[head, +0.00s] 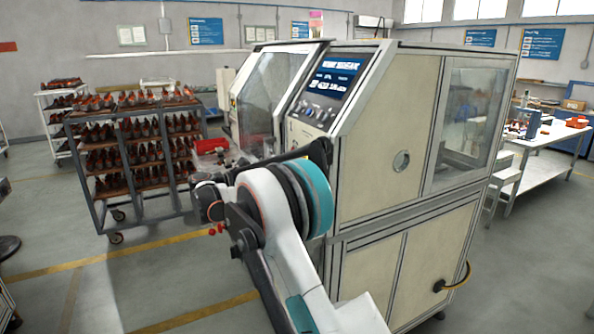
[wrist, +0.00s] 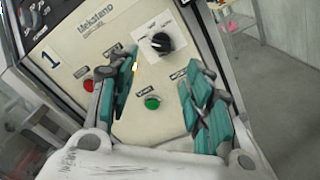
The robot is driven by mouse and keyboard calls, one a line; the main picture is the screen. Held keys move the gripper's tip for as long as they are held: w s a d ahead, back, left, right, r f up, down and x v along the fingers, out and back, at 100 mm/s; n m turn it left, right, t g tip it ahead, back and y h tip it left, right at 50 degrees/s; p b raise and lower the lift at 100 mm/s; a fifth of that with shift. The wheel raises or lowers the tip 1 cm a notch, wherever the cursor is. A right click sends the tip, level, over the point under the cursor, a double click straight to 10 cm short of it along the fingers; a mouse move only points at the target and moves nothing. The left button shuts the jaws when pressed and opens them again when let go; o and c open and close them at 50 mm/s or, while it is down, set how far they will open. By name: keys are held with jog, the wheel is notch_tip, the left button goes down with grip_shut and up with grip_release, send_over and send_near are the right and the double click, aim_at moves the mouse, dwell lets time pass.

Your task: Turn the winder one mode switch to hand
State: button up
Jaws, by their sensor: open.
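The mode switch, a black rotary knob (wrist: 160,43) on a white plate, shows in the wrist view on a cream panel (wrist: 70,50) marked with a blue 1. The position labels by the knob are too small to read. My gripper (wrist: 160,82) has its two teal fingers apart and empty, pointing at the panel. The knob lies beyond the fingertips, between them in the picture; I see no contact. In the head view the winder machine (head: 375,150) stands in the middle, and my arm hides its lower front and my gripper.
A green button (wrist: 152,103) lies between the fingers in the picture, and a red button (wrist: 89,85) is beside the left finger. A rack of armatures (head: 110,190) stands left of the machine. A workbench (head: 550,135) is at the right. The floor at the left front is mostly clear.

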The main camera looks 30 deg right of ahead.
jog(key=shift+a, duration=1.5)
jog(key=shift+s+r, duration=0.1)
jog(key=s+r+m+t+y, duration=0.25)
jog(key=s+y, duration=0.65)
jog(key=s, duration=1.1)
jog(key=s+a+f+m+t+y, duration=0.1)
jog(key=s+a+f+m+y, duration=0.1)
jog(key=s, duration=0.6)
jog(key=s+a+f+m+t+y, duration=0.1)
jog(key=s+a+f+y, duration=0.3)
jog(key=s, duration=0.4)
jog(key=s+a+f+m+t+y+b, duration=0.1)
jog(key=s+a+f+m+t+y, duration=0.1)
jog(key=s, duration=0.6)
jog(key=a+f+m+y, duration=0.1)
jog(key=a+f+m, duration=0.1)
jog(key=a+f, duration=0.1)
jog(key=shift+a+f, duration=0.3)
jog(key=shift+f, duration=0.2)
jog(key=shift+c, duration=0.2)
